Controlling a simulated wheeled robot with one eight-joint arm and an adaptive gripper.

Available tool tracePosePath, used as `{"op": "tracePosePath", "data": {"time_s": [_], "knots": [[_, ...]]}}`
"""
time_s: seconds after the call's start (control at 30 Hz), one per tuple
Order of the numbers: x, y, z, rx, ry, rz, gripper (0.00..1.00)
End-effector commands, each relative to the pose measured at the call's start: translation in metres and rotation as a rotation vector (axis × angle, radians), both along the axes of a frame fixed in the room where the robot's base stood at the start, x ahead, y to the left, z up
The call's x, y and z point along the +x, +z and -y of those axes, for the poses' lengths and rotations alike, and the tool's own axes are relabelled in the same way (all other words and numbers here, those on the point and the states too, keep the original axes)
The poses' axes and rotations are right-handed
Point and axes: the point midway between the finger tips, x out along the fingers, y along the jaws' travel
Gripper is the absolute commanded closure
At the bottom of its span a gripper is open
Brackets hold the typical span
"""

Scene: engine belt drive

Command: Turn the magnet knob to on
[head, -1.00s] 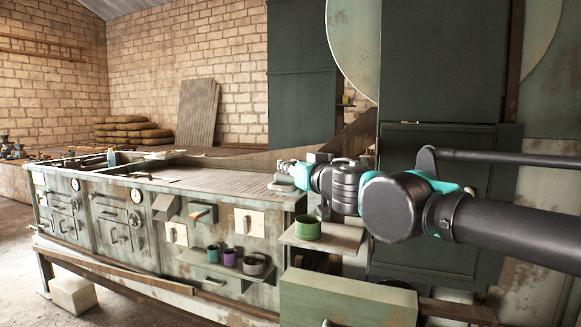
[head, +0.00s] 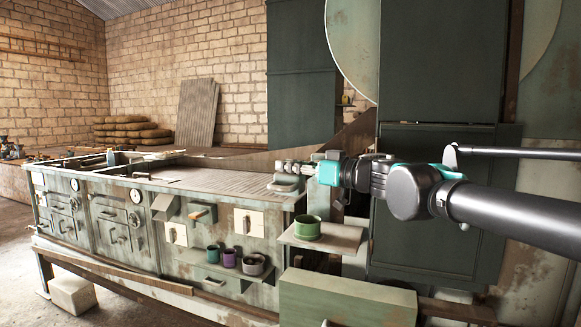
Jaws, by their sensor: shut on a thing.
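A small grey block (head: 284,188) sits at the right end of the bench top, near its front corner. My gripper (head: 287,169) reaches in from the right, just above and against this block, with its fingers pointing left. The fingers look shut on a small part at the block. I take this part to be the magnet knob, but the fingers hide it and it is too small to make out. Which way the knob points cannot be seen.
The long metal bench (head: 210,178) has a mostly clear top. A green cup (head: 307,230) stands on a small shelf (head: 340,240) below my wrist. Several cups stand on a lower shelf (head: 225,270). A dark green cabinet (head: 440,70) rises behind my arm.

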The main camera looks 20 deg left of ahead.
Motion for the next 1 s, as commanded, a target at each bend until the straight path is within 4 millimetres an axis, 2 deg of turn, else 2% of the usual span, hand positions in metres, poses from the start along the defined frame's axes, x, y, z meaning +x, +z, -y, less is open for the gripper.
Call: {"op": "tracePosePath", "data": {"time_s": [0.33,0.37,0.53,0.87,1.0], "knots": [[0.000,0.001,-0.001,0.002,0.003,-0.002,1.00],[0.000,0.001,-0.001,0.002,0.003,-0.002,0.74],[0.000,0.001,-0.001,0.001,0.003,-0.001,0.55],[-0.001,0.000,0.002,0.000,0.002,-0.001,0.55],[-0.005,0.000,0.016,0.000,-0.001,-0.001,0.55]]}}
